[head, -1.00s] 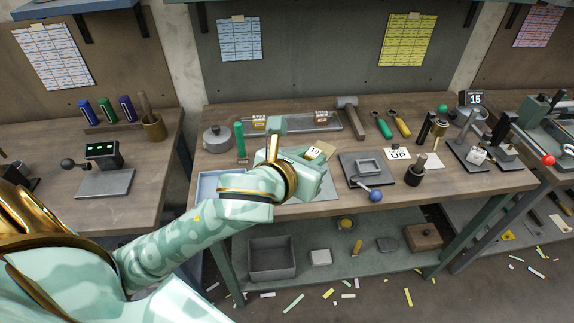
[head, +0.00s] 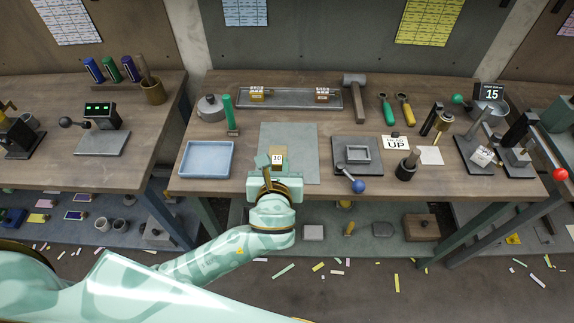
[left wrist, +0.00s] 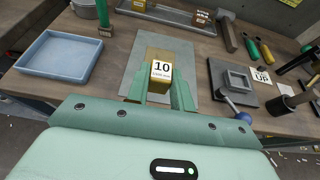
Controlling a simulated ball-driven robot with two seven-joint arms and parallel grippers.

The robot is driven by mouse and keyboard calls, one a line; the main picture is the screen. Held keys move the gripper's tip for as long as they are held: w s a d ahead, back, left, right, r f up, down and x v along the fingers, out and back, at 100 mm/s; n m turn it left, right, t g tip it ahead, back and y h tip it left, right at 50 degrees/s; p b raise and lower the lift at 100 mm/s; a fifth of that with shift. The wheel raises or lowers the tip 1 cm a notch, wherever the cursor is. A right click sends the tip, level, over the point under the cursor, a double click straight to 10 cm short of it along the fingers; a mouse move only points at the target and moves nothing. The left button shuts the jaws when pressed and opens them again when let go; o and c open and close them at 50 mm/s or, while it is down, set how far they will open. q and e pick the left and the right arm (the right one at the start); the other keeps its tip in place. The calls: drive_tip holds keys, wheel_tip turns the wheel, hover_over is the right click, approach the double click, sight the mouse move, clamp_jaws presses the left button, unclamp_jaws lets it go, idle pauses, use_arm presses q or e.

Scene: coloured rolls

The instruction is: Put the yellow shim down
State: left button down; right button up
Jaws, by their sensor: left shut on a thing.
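My left gripper (head: 274,162) is shut on a brass-yellow block (head: 279,150) with a white label reading 10. In the left wrist view the block (left wrist: 162,72) sits between the two green fingers (left wrist: 160,88). The gripper is over the near part of a flat grey mat (head: 302,135) on the workbench. I cannot tell whether the block's underside touches the mat. No separate yellow shim can be made out on the bench. My right gripper is not in view.
A blue tray (head: 207,158) lies left of the mat, and a dark plate with a square frame and a blue-knobbed lever (head: 357,160) stands right. Bare mat shows beyond the gripper.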

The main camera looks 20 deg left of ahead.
use_arm(q)
drive_tip(key=w+f+b, duration=0.2)
drive_tip(key=w+f, duration=0.3)
drive_tip(key=shift+d+f, duration=0.1)
drive_tip(key=shift+d, duration=0.05)
drive_tip(key=shift+w+f+b, duration=0.55)
drive_tip(key=shift+w+f, duration=0.15)
drive_tip(key=shift+w, duration=0.05)
wheel_tip(320, 180, down, 4)
drive_tip(key=shift+w+r+b, duration=0.15)
drive_tip(key=shift+r+b, duration=0.1)
drive_tip(key=shift+b, duration=0.65)
drive_tip(key=shift+r, duration=0.15)
drive_tip(key=c, duration=1.2)
unclamp_jaws()
